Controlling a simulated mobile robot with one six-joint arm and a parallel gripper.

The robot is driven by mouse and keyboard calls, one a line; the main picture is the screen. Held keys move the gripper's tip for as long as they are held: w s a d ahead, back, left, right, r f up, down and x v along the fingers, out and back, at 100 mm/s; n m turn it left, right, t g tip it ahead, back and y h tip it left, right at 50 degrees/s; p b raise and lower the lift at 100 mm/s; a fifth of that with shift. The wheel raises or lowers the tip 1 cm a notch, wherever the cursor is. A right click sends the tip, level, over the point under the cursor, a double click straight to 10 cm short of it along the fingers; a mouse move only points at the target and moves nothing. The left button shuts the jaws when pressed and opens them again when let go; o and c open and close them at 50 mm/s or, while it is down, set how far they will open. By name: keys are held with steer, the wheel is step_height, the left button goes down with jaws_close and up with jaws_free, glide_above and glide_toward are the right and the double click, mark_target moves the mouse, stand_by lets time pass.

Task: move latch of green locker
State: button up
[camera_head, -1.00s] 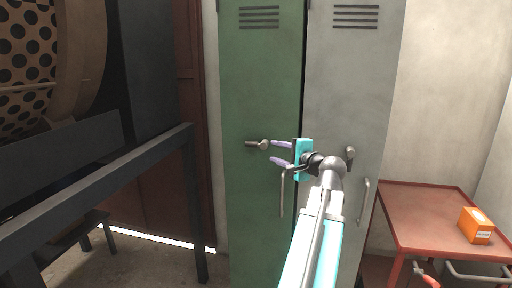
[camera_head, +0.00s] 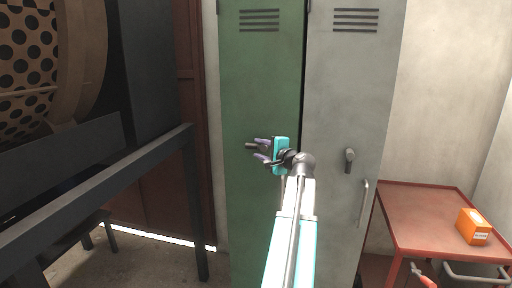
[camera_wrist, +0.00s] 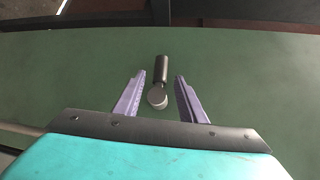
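The green locker (camera_head: 262,80) stands upright in the middle of the head view, its door shut. Its latch (camera_head: 250,146) is a short grey lever, lying sideways and pointing left, partly hidden by my gripper. In the wrist view the latch (camera_wrist: 161,72) shows whole, with its round hub nearer to me. My gripper (camera_head: 259,149) is open in front of the green door. In the wrist view its two purple fingers (camera_wrist: 158,90) stand either side of the latch hub, with a gap on both sides.
A grey locker (camera_head: 345,85) stands to the right with its own latch (camera_head: 349,160) and handle (camera_head: 364,203). A red table (camera_head: 430,212) with an orange box (camera_head: 473,226) is at the right. A dark metal frame (camera_head: 120,165) and a perforated drum (camera_head: 35,65) are at the left.

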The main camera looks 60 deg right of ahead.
mark_target(256, 146)
steer(key=shift+x, duration=1.3)
jaws_close()
steer(key=shift+a, duration=0.45)
steer(key=shift+d, duration=0.3)
steer(key=shift+s+d+p, duration=0.1)
steer(key=shift+d+p, duration=0.05)
steer(key=shift+p, duration=0.15)
